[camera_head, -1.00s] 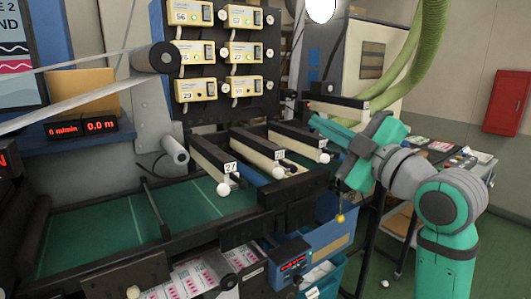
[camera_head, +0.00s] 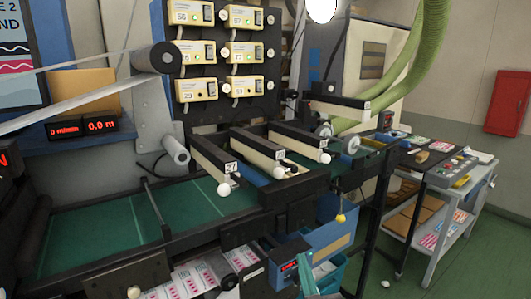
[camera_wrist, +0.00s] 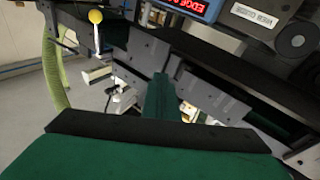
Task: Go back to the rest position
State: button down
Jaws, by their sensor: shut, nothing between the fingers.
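My gripper (camera_wrist: 159,88) shows in the wrist view as a narrow dark green pair of fingers, close together, above the dark bar and green body of my wrist. Nothing shows between the fingers. It is in front of the rewinder's dark frame, with a yellow ball (camera_wrist: 95,16) to its upper left. In the head view only a small teal piece of my arm shows at the bottom edge, near the red display box (camera_head: 289,267). The rest of my arm is out of that view.
The rewinder's green bed (camera_head: 100,235) carries numbered arms with white knobs (camera_head: 223,189). A blue bin (camera_head: 325,272) stands below its right end. A grey cart (camera_head: 455,175) with printed labels stands to the right. Green floor (camera_head: 480,265) is open at the lower right.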

jog(key=s+a+f+m+g+h, duration=0.1)
jog(key=s+a+f+m+h, duration=0.15)
jog(key=s+f, duration=0.7)
jog(key=s+a+f+m+g+h, duration=0.1)
jog(key=s+a+f+m, duration=0.15)
jog(key=s+f, duration=0.7)
jog(key=s+a+f+n+g, duration=0.1)
jog(key=s+a+f, duration=0.1)
jog(key=s, duration=1)
jog(key=s+a+f+n+g+y, duration=0.1)
jog(key=s+a+f, duration=0.1)
jog(key=s, duration=1.1)
jog(key=shift+s+a+g, duration=0.3)
jog(key=shift+a, duration=0.15)
